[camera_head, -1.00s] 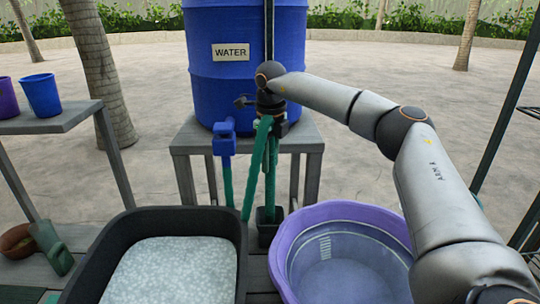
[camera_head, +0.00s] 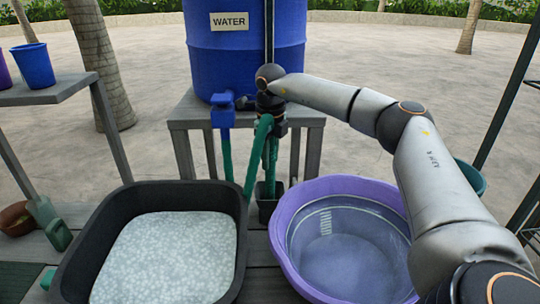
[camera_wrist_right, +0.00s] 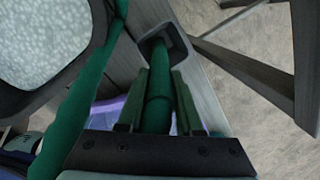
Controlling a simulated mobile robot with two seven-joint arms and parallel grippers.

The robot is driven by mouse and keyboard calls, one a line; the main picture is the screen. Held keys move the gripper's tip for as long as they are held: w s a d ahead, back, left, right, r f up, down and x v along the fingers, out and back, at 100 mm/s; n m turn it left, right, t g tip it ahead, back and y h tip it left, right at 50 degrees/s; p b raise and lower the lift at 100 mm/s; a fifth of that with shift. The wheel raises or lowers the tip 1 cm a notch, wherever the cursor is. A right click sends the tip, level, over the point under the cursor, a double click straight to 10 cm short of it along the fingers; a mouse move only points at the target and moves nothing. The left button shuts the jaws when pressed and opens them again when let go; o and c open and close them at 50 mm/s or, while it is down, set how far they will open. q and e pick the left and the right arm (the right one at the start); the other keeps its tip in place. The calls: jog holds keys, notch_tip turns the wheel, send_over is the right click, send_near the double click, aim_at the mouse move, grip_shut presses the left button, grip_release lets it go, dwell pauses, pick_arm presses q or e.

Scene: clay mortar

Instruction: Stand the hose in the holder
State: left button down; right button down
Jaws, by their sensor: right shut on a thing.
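The green hose (camera_head: 271,160) hangs upright from my right gripper (camera_head: 270,118), which is shut on it in front of the water barrel. The small black square holder (camera_head: 266,208) stands below, between the two tubs. In the right wrist view, the hose (camera_wrist_right: 157,95) runs between the two fingers (camera_wrist_right: 155,78), and its end reaches into the mouth of the holder (camera_wrist_right: 179,39). How deep it sits is hidden. Another length of the hose slants down to the left of the holder. My left gripper is not in view.
The blue water barrel (camera_head: 247,60) with a blue tap (camera_head: 222,110) stands on a grey wooden stand (camera_head: 185,120). A black tub (camera_head: 68,262) of pale pebbles is left of the holder, a purple basin (camera_head: 290,250) right. A shelf with cups is far left.

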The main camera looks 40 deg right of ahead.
jog(key=c, duration=0.6)
grip_release()
jog(key=o, duration=0.6)
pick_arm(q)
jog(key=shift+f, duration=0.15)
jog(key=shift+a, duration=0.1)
pick_arm(e)
jog(key=shift+r, duration=0.1)
notch_tip(320, 180, up, 4)
jog(key=p, duration=0.4)
jog(key=shift+s+a+r, duration=0.1)
jog(key=shift+s+a, duration=0.05)
jog(key=shift+r+p, duration=0.4)
jog(key=shift+p, duration=0.1)
notch_tip(320, 180, up, 4)
jog(key=p, duration=0.4)
jog(key=shift+s+a+r, duration=0.1)
jog(key=shift+s, duration=0.05)
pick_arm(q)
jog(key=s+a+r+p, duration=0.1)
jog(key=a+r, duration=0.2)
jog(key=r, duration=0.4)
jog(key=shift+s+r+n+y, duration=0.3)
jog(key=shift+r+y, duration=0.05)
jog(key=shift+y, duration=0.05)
pick_arm(e)
jog(key=shift+s+r, duration=0.1)
jog(key=shift+r, duration=0.7)
